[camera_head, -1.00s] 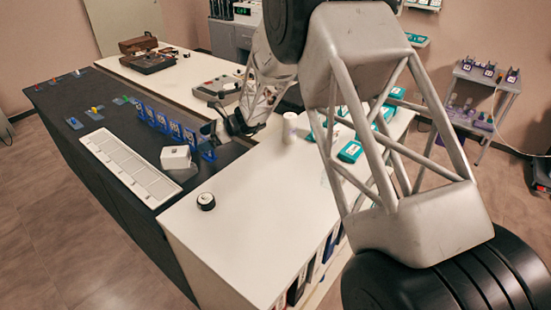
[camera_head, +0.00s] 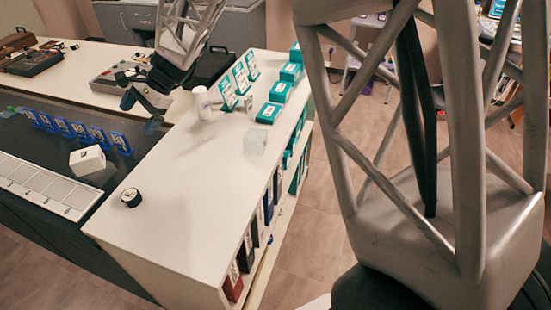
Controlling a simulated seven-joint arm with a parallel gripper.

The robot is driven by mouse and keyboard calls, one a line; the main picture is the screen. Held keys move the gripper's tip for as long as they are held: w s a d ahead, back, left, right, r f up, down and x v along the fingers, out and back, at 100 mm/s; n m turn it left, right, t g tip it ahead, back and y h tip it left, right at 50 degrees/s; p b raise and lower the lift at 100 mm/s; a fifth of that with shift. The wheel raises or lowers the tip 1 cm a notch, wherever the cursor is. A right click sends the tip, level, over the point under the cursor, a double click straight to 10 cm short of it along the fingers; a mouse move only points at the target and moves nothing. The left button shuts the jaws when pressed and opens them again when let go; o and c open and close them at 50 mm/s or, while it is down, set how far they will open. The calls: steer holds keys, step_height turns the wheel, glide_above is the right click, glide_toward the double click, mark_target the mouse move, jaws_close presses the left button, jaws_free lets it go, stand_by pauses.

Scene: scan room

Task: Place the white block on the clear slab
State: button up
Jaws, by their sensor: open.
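The white block (camera_head: 87,160) sits at the right edge of the long white tray, on the dark counter side. A small dark mark shows on it, and I cannot tell whether it touches the tray. A clear, glassy block (camera_head: 255,140), which looks like the clear slab, stands on the white counter, left of the shelf edge. My gripper (camera_head: 141,111) hangs above the border between the dark and white counters, up and right of the white block. Its dark fingers are apart and nothing shows between them.
The compartmented white tray (camera_head: 40,187) lies left. Blue upright holders (camera_head: 75,130) stand in a row behind the white block. A black round knob (camera_head: 130,197), a white bottle (camera_head: 202,103) and teal boxes (camera_head: 269,113) stand on the white counter (camera_head: 185,190). Its middle is clear.

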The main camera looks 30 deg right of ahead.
steer(key=s+d+r+n+t+h, duration=0.1)
steer(key=s+d+r+n+h, duration=0.1)
steer(key=s+d, duration=0.5)
steer(key=s+d+r+n+t+h, duration=0.1)
steer(key=s+d+n+h, duration=0.3)
steer(key=s, duration=1.3)
steer(key=s+d+r+n+t+h, duration=0.1)
steer(key=s+d+r+n+h, duration=0.2)
steer(key=s+d, duration=0.8)
steer(key=shift+s+d+n+h, duration=0.15)
steer(key=shift+s+n+h, duration=0.15)
steer(key=shift+s+n, duration=0.55)
